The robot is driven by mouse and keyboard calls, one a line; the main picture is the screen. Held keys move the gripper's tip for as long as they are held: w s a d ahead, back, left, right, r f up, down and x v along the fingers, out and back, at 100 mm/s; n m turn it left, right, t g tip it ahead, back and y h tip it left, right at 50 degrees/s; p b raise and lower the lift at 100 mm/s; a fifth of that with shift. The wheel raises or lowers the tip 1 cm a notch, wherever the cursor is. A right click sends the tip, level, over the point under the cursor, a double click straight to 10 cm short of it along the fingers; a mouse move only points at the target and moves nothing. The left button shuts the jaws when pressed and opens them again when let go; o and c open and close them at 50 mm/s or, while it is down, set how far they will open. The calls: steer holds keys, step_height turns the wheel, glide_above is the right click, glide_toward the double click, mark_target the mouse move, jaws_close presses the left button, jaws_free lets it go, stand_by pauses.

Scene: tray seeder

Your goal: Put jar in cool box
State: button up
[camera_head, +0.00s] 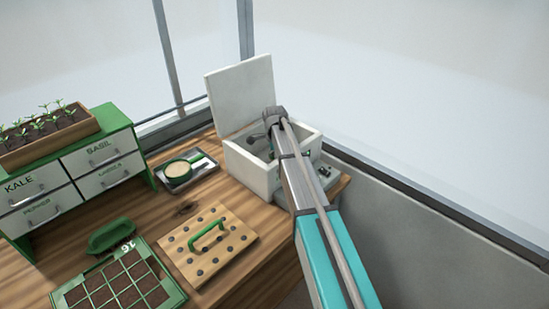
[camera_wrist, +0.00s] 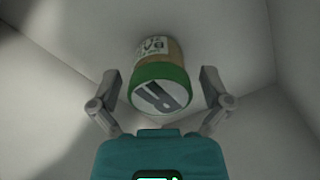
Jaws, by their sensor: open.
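The jar (camera_wrist: 160,82) shows in the wrist view, with a green rim, a pale marked lid and a label with partly readable letters. It lies on the pale floor inside the cool box (camera_wrist: 255,35), its lid end facing the camera. My gripper (camera_wrist: 158,80) is open, with one finger on each side of the jar and gaps between. In the head view the white cool box (camera_head: 248,172) stands at the back right of the bench with its lid (camera_head: 240,92) raised. My gripper (camera_head: 272,145) reaches down into it. The jar cannot be made out in the head view.
A wooden dibber board with a green handle (camera_head: 208,245), a green scoop (camera_head: 110,235) and a seed tray (camera_head: 120,283) lie in front. A drawer cabinet (camera_head: 75,180) stands left.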

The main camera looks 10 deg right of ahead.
steer(key=shift+r, duration=0.1)
stand_by(0.3)
step_height(320, 180, up, 12)
steer(key=p, duration=1.2)
steer(key=shift+s, duration=0.15)
stand_by(0.6)
steer(key=s+d+n, duration=0.1)
steer(key=s+n, duration=1.6)
steer(key=s, duration=1.3)
steer(key=shift+s+d+n, duration=0.15)
steer(key=shift+s+n, duration=0.15)
steer(key=shift+c, duration=0.3)
